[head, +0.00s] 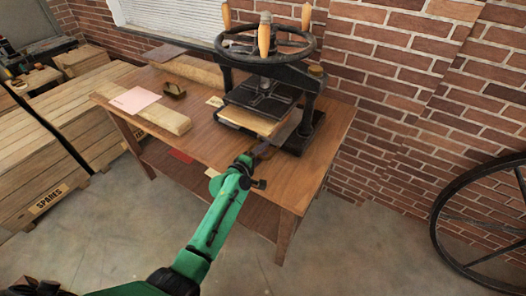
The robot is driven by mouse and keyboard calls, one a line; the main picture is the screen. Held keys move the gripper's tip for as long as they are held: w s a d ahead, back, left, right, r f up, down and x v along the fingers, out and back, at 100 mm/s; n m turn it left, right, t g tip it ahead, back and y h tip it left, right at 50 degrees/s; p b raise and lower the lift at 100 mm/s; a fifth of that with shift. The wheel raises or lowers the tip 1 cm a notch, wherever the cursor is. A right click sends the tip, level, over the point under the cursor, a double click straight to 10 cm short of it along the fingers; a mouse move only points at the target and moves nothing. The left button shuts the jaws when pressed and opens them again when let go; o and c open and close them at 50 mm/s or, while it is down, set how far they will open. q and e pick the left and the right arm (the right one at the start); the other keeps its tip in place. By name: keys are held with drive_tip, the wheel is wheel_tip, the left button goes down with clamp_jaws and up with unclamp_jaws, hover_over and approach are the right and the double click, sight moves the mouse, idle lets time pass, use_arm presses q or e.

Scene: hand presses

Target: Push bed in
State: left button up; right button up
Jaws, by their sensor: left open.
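A black hand press (300,95) with a large handwheel (262,46) on top stands on the wooden table. Its bed (246,119), a flat slab with a light wooden face, sticks out at the front, below the dark platen (262,97). My left gripper (262,149) is open at the end of the green arm, just in front of the bed's near right corner. The fingers look small, and I cannot tell whether they touch the bed. My right gripper is not in view.
The wooden table (215,148) also carries a long wooden beam (158,113), a pink sheet (135,100) and a small brown block (174,90). A brick wall is behind. Crates (40,160) stand left, a spoked wheel (480,215) right.

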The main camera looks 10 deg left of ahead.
use_arm(q)
drive_tip(key=v, duration=1.4)
drive_tip(key=shift+s, duration=0.25)
